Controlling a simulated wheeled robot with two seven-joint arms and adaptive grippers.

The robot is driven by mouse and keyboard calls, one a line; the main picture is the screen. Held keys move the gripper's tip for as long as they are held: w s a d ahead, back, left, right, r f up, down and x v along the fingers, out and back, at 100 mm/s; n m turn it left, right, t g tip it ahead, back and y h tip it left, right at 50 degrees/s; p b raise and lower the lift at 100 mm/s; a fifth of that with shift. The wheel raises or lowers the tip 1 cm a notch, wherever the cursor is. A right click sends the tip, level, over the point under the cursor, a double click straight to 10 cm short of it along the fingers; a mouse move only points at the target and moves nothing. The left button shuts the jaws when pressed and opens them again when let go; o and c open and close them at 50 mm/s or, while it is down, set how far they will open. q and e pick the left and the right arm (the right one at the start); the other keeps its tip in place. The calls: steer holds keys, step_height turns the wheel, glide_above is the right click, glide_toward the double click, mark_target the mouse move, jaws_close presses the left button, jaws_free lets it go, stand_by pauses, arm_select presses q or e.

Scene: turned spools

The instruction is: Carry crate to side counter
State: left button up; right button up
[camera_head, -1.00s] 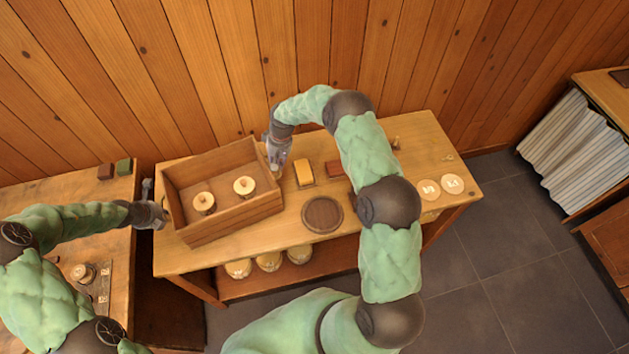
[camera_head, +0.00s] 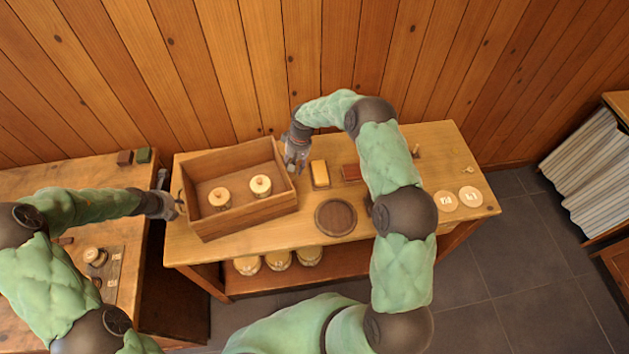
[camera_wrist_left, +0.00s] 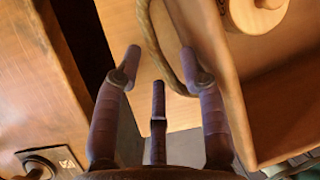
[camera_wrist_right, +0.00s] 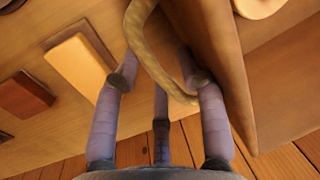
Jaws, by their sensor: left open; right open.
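The crate (camera_head: 245,219) is an open brown wooden box with rope handles, standing on the left part of a wooden counter (camera_head: 380,235). Two pale turned spools (camera_head: 219,198) (camera_head: 260,187) are inside it. My left gripper (camera_head: 180,205) is open at the crate's left end; in the left wrist view the rope handle (camera_wrist_left: 155,45) passes between its fingers. My right gripper (camera_head: 292,166) is open at the crate's right end; in the right wrist view the other rope handle (camera_wrist_right: 140,45) lies between its fingers. Neither gripper is closed on a handle.
Right of the crate are a yellow block (camera_head: 320,174), a red-brown block (camera_head: 351,172), a round dark plate (camera_head: 335,217) and two pale discs (camera_head: 457,199). Another table (camera_head: 90,178) stands at left, across a narrow dark gap. A striped curtained unit (camera_head: 590,170) is at far right.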

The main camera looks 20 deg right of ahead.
arm_select(q)
steer(key=v, duration=0.5)
steer(key=shift+s+r, duration=0.15)
steer(key=shift+r, duration=0.25)
arm_select(e)
step_height(320, 180, up, 12)
steer(key=d, duration=0.2)
steer(key=shift+d, duration=0.15)
steer(key=shift+f, duration=0.15)
